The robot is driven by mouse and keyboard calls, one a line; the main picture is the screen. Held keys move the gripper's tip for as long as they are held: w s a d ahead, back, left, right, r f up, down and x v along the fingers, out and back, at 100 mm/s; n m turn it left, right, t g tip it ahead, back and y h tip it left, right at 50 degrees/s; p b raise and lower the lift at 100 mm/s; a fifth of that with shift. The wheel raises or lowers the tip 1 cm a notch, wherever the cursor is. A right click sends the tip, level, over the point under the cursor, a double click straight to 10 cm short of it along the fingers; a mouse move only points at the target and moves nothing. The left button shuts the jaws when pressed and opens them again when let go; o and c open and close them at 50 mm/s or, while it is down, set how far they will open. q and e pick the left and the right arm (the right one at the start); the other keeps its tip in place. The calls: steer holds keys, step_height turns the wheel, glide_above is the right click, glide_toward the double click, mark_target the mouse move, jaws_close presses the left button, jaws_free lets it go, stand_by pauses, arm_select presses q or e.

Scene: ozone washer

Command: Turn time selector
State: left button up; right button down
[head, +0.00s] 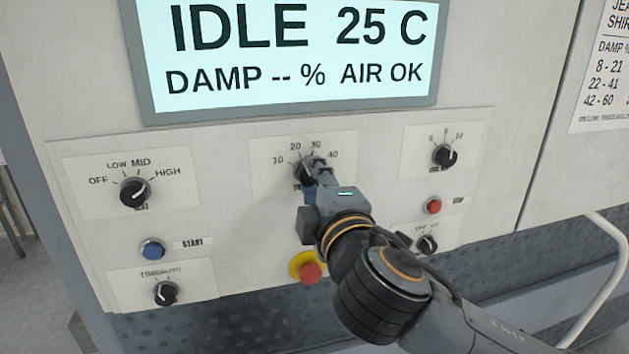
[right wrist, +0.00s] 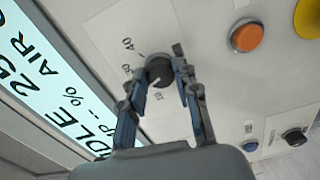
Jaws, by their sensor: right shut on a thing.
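The dial marked 10, 20, 30 and 40, with its black knob (head: 303,171), sits in the middle of the control panel, below the display. Its lower label is mostly hidden. My right gripper (head: 314,170) is at this knob, shut on it. In the right wrist view the knob (right wrist: 159,70) lies between the two fingertips (right wrist: 160,85), one on each side. A light mark on the knob lies on its side nearest the 10. My left gripper is not in view.
The display (head: 290,50) reads IDLE 25 C. Other knobs are at left (head: 135,192), lower left (head: 166,293) and upper right (head: 445,155). A blue START button (head: 152,249), a red button (head: 433,204) and a red-and-yellow stop button (head: 311,273) are close by.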

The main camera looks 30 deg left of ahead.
steer(key=c, duration=1)
jaws_free()
steer(key=v, duration=1.2)
